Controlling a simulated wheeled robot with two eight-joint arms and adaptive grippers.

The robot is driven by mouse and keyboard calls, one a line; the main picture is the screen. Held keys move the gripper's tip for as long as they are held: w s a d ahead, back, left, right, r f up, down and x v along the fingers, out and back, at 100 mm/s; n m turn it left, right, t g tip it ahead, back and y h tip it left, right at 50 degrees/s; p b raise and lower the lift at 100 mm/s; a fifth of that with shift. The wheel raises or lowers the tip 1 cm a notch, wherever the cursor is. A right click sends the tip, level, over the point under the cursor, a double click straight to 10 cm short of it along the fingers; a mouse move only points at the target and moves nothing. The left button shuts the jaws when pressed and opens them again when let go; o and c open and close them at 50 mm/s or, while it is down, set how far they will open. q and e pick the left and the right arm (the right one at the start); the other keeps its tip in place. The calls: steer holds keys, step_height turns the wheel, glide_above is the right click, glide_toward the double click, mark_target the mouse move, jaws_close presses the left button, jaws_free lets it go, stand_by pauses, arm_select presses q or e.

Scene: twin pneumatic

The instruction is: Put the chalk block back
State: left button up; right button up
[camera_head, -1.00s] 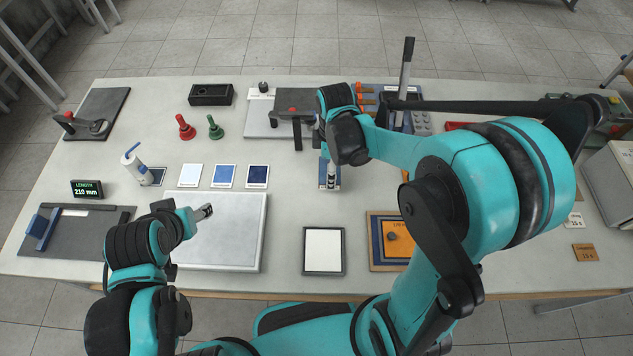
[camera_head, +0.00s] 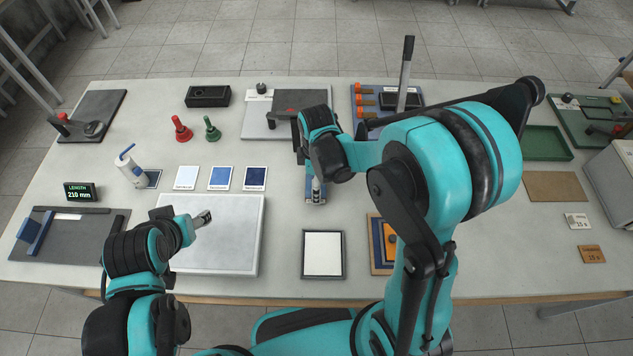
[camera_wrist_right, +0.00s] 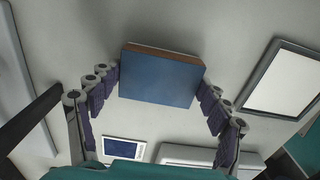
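The block I take to be the chalk block, blue with a brown edge layer, fills the space between the fingers of my right gripper (camera_wrist_right: 160,92) in the wrist view, its blue face (camera_wrist_right: 158,82) towards the camera. The finger pads meet its two short ends.
A framed white panel (camera_head: 322,255) lies in front of the right gripper. A press-like stand (camera_head: 262,120) is behind it. Swatch cards (camera_head: 220,178) lie to the left, near a white bottle (camera_head: 131,171). A rack with a tall lever (camera_head: 405,75) and a green tray (camera_head: 545,143) are at the back right.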

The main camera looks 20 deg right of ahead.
steer(key=o, duration=0.4)
steer(key=shift+r+p, duration=0.3)
step_height(320, 180, up, 11)
steer(key=p, duration=0.3)
steer(key=s+d+r+m+t, duration=0.1)
steer(key=s+r+m+t, duration=0.1)
steer(key=m, duration=0.3)
steer(key=s+d+r+m+t, duration=0.2)
steer(key=s+m, duration=0.2)
steer(key=m, duration=0.1)
steer(key=s+d+r+m+t, duration=0.1)
steer(key=s+r+m+t, duration=0.1)
steer(key=s+m+t, duration=0.1)
steer(key=shift+s+d+r+m, duration=0.15)
steer(key=shift+s+m, duration=0.15)
steer(key=shift+m, duration=0.15)
steer(key=shift+s+d+r+m, duration=0.1)
steer(key=shift+s+m, duration=0.2)
steer(key=shift+m, duration=0.15)
steer(key=shift+f, duration=0.1)
